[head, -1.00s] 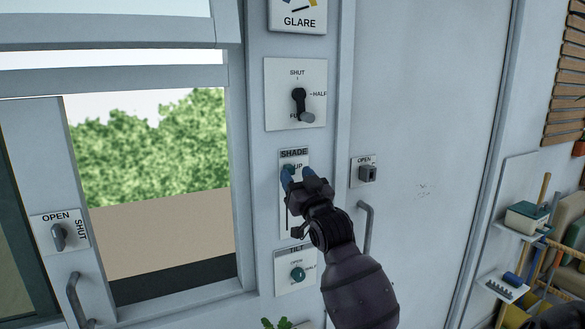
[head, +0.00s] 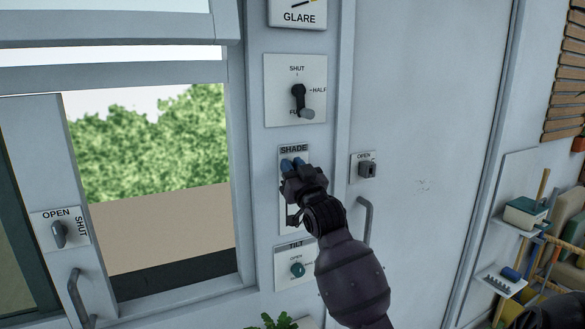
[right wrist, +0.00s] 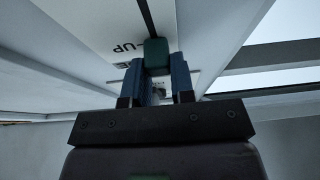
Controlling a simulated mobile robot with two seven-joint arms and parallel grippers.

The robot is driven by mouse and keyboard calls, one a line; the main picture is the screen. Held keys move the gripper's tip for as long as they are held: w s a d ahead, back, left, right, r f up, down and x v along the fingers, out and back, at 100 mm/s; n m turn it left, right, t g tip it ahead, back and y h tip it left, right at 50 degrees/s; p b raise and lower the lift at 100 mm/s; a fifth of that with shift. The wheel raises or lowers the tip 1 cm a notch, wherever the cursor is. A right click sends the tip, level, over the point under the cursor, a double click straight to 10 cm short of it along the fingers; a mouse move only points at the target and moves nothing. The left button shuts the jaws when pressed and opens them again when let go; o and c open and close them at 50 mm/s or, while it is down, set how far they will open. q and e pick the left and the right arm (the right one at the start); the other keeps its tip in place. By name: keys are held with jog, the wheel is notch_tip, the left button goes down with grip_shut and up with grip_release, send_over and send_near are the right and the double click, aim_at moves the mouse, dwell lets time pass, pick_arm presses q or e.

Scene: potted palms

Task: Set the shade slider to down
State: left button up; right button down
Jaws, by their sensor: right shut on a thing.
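The SHADE plate (head: 294,149) is on the wall strip right of the window. My right gripper (head: 293,164) covers its upper part, and the knob is hidden in the head view. In the right wrist view, the green slider knob (right wrist: 156,54) sits on a dark slot in the white plate (right wrist: 100,25), close beside the "UP" label. The blue fingers of my right gripper (right wrist: 158,80) are on either side of the knob and shut on it. The lower part of the slot is mostly behind my gripper in the head view.
A SHUT/HALF lever (head: 299,98) is above the SHADE plate and a TILT knob (head: 297,269) is below. An OPEN switch (head: 367,170) and a door handle (head: 365,220) are close to the right of my gripper. A plant (head: 275,321) shows at the bottom.

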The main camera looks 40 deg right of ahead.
notch_tip(320, 180, down, 18)
jog(key=b, duration=0.7)
jog(key=shift+r, duration=0.25)
pick_arm(q)
jog(key=shift+w+d+f, duration=0.1)
jog(key=shift+w+f, duration=0.1)
jog(key=shift+f, duration=0.75)
jog(key=shift+w+a+f, duration=0.1)
jog(key=shift+w+f, duration=0.15)
jog(key=shift+f, duration=0.75)
jog(key=shift+w+d+f, duration=0.1)
jog(key=shift+w+f, duration=0.1)
jog(key=shift+f, duration=0.75)
pick_arm(e)
jog(key=shift+f, duration=0.55)
pick_arm(q)
jog(key=shift+s, duration=0.1)
pick_arm(e)
jog(key=c, duration=1.1)
grip_release()
jog(key=shift+f, duration=0.1)
pick_arm(q)
jog(key=shift+s, duration=0.1)
pick_arm(e)
jog(key=shift+o, duration=0.7)
